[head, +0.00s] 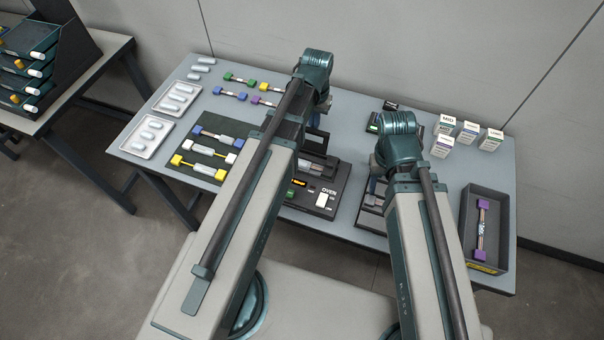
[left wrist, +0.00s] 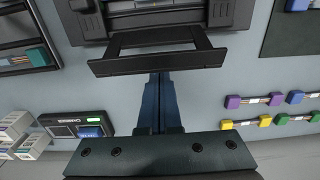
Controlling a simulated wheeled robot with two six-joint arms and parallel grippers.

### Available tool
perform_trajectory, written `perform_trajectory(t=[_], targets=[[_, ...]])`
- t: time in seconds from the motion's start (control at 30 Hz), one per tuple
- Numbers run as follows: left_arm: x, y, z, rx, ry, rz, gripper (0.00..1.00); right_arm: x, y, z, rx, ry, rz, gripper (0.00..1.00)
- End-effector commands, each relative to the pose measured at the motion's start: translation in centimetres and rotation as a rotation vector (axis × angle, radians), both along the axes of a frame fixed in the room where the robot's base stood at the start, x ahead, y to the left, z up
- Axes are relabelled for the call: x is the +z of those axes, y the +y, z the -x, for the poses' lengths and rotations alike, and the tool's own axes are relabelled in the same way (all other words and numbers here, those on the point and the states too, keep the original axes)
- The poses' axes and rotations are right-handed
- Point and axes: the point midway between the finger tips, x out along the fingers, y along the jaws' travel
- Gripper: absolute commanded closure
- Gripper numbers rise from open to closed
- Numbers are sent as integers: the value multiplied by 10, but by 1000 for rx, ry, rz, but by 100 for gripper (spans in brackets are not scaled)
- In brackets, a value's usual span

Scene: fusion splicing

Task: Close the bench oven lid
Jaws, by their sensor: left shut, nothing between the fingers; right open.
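The bench oven (head: 330,190) stands at the middle of the table, with a dark control face marked OVEN, a small lit display and a white switch. Its lid (left wrist: 158,58) is a dark frame that appears raised at the oven's back side; my left arm partly covers it in the head view. My left gripper (left wrist: 158,78) is shut and empty, its fingertips right by the lid's outer edge; I cannot tell whether they touch. In the head view my left arm hides the fingertips. My right gripper (head: 375,180) is open, largely hidden behind its arm, right of the oven.
A purple-ended piece lies in the dark tray (head: 487,258) at the right. Small white boxes (head: 468,132) stand at the back right. A dark mat (head: 197,178) with coloured holders and white trays (head: 148,137) are at the left. A device with a green screen (left wrist: 77,125) is near the boxes.

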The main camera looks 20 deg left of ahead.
Motion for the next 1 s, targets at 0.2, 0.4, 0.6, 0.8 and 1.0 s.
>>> perform_trajectory(t=[0.2, 0.4, 0.6, 0.8, 1.0], targets=[[0, 1, 12, 0, 4, 0, 100, 0, 0, 0, 0, 0, 0, 51], [0, 1, 21, 0, 4, 0, 100, 0, 0, 0, 0, 0, 0, 51], [0, 1, 29, 0, 3, 0, 100, 0, 0, 0, 0, 0, 0, 51], [0, 1, 38, 0, 3, 0, 100, 0, 0, 0, 0, 0, 0, 51], [0, 2, 46, 0, 2, 0, 100, 0, 0, 0, 0, 0, 0, 51]])
